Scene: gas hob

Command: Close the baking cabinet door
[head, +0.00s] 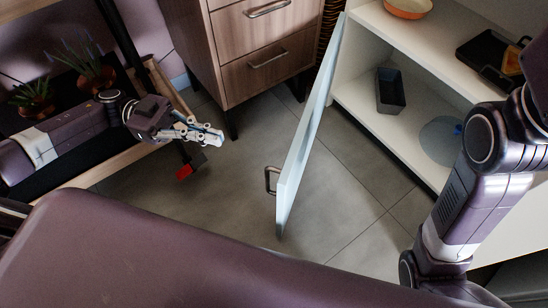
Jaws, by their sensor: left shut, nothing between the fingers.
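The cabinet door (308,118) is light blue-white and stands wide open, seen nearly edge-on in the middle of the head view. Its dark bar handle (270,181) is on the left face, near the lower end. The open cabinet (372,125) lies to the right, with its shelves showing. My left gripper (216,138) is shut and empty, to the left of the door and apart from it. My right arm comes down at the right, in front of the cabinet; its gripper is not in view.
On the cabinet shelves are an orange dish (408,8), a dark loaf tin (390,91) and a black pan (488,56). A wooden drawer unit (262,45) stands behind the door. Potted plants (34,98) stand at the left. Tiled floor (235,200) is free between my left gripper and the door.

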